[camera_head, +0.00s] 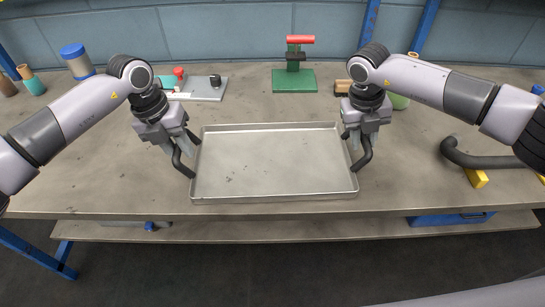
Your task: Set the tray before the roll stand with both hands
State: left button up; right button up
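A shallow grey metal tray (272,162) lies flat on the worktable, in the middle near the front edge. It is empty. My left gripper (192,157) is at the tray's left side, with its black curved fingers spread apart. My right gripper (351,152) is at the tray's right side, also with its fingers apart. I cannot tell whether either gripper touches the rim. A green stand with a red top (294,66) stands behind the tray; I cannot tell whether it is the roll stand.
A pale board (206,90) with small parts lies at back left, near a blue-lidded jar (76,60). A dark bent pipe (490,161) with yellow supports is at right. The worktable (250,108) is clear between tray and green stand.

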pick_arm(q)
grip_shut()
pick_arm(e)
grip_shut()
pick_arm(q)
jog(key=shift+r, duration=0.2)
pick_arm(e)
jog(key=shift+r, duration=0.2)
